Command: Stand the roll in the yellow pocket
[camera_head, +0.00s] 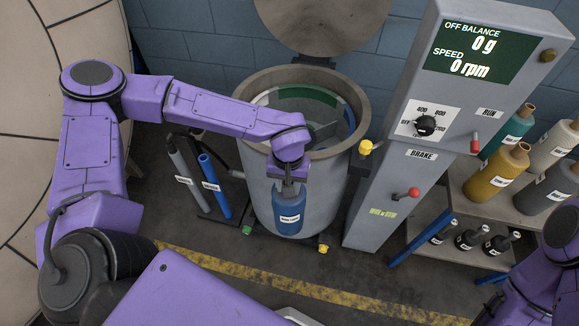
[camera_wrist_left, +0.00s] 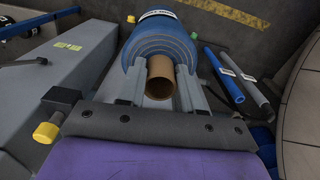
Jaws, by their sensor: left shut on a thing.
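A blue fabric roll (camera_head: 289,215) with a white label hangs upright below my left gripper (camera_head: 289,188), in front of the round grey machine drum (camera_head: 255,185) and below its rim. In the left wrist view my left gripper (camera_wrist_left: 161,92) is shut on the roll (camera_wrist_left: 150,40), with its fingers at the brown core tube (camera_wrist_left: 160,77). The drum is open, and its inside shows a green section (camera_head: 308,94), a blue section and a pale section. I see no yellow pocket; part of the inside is hidden by my left arm and the near rim. My right gripper is out of view.
The lid (camera_head: 320,22) stands raised behind the drum. A control column (camera_head: 400,165) with a red-knobbed brake lever (camera_head: 413,192) stands to its right, reading 0 g and 0 rpm. A rack with a blue tube (camera_head: 214,186) is at left. Several rolls stand on the right shelf (camera_head: 480,203).

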